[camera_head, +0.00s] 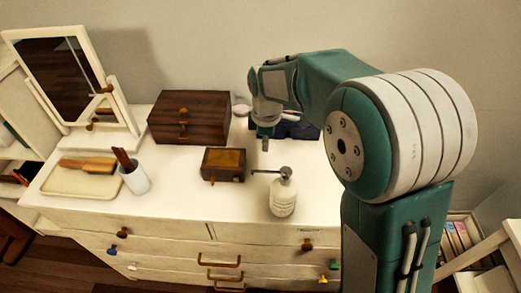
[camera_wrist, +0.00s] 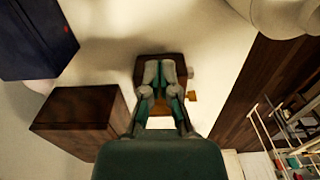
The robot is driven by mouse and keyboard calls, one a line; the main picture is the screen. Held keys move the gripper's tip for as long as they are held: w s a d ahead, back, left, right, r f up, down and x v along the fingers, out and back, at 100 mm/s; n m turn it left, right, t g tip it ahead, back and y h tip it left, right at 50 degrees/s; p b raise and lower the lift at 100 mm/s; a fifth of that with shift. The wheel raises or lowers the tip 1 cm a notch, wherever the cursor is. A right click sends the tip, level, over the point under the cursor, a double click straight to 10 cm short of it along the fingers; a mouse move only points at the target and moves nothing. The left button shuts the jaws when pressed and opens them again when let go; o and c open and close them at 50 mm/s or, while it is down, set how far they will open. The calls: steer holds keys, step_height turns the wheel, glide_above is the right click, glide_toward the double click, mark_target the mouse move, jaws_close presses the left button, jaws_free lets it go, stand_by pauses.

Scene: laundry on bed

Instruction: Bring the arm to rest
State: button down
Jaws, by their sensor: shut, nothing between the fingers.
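My gripper (camera_head: 265,146) hangs from my green arm above the white dresser top (camera_head: 180,208), pointing down behind the soap bottle and to the right of the small box. In the wrist view my gripper (camera_wrist: 160,66) has its fingers together and empty, overlapping the small brown box. No contact with anything is evident.
The small brown box (camera_head: 223,164), white pump bottle (camera_head: 283,195) and large wooden box (camera_head: 189,118) stand nearby. A mirror (camera_head: 60,70), a tray with a brush (camera_head: 80,181) and a cup (camera_head: 135,179) occupy the left.

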steer(key=s+d+r+m+t, duration=0.2)
steer(key=s+d+r+m, duration=0.6)
steer(key=s+d+r, duration=0.15)
steer(key=s+d+r+m+t, duration=0.1)
steer(key=s+d+m, duration=0.2)
steer(key=s+m, duration=0.2)
steer(key=s+d+r+m+t, duration=0.1)
steer(key=s+d+m+t, duration=0.1)
steer(key=s+m, duration=0.3)
steer(key=shift+s+d+t, duration=0.3)
steer(key=shift+s+d, duration=0.6)
steer(key=shift+s, duration=0.8)
